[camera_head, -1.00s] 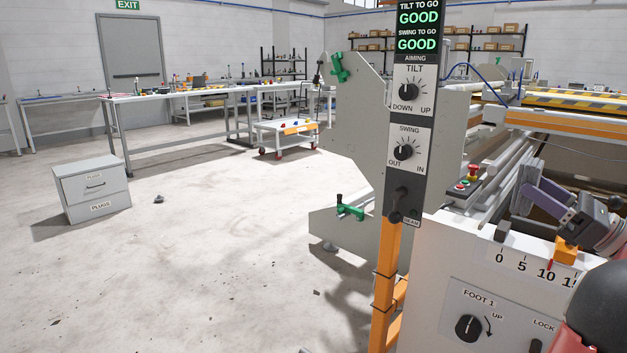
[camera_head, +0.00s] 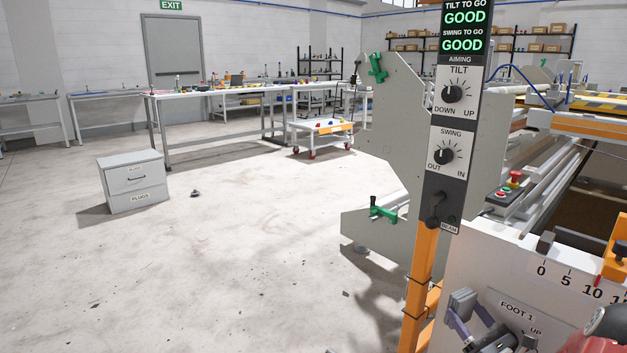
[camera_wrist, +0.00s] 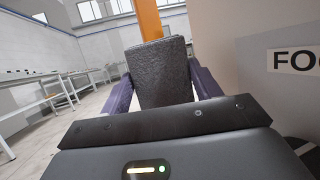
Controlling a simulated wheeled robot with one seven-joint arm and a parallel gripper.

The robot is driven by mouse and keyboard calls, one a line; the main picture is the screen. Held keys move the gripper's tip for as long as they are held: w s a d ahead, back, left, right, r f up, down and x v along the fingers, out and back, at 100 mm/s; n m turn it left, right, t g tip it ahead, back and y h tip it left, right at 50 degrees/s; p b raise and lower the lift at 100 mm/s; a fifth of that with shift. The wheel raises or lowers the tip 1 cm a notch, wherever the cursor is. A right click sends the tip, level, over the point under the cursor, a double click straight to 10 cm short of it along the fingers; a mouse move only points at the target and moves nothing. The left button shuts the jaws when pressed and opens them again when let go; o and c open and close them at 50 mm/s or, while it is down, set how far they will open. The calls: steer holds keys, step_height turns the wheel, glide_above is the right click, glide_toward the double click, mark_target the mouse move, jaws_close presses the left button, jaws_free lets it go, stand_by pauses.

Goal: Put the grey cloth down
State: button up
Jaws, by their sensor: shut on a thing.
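The grey cloth (camera_wrist: 162,70) shows in the wrist view as a dark grey, textured, folded block. It stands between the two purple fingers of my gripper (camera_wrist: 162,90), which is shut on it. In the head view my gripper (camera_head: 468,318) is low at the right, in front of the white machine panel marked FOOT 1. The grey cloth (camera_head: 462,299) shows small between the fingers there. It is held in the air, close to the panel's left edge and the orange post.
The orange post (camera_head: 420,285) with the TILT and SWING dial panel (camera_head: 447,150) stands beside my gripper. A grey PLUGS cabinet (camera_head: 133,183) stands on open floor at the left. A white cart (camera_head: 321,137) and long workbenches (camera_head: 215,95) are farther back.

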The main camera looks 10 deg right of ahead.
steer(key=w+a+f+m+h, duration=0.1)
steer(key=a+f+m+h, duration=0.15)
steer(key=a+f, duration=1)
steer(key=s+a+f+h, duration=0.1)
steer(key=a+f+h, duration=0.1)
steer(key=a, duration=0.6)
steer(key=s+a+f+h, duration=0.1)
steer(key=a+f, duration=0.1)
steer(key=a, duration=0.7)
steer(key=shift+s+f+m+t+h, duration=0.15)
steer(key=shift+s+m+t+h, duration=0.2)
steer(key=shift+s+t, duration=0.05)
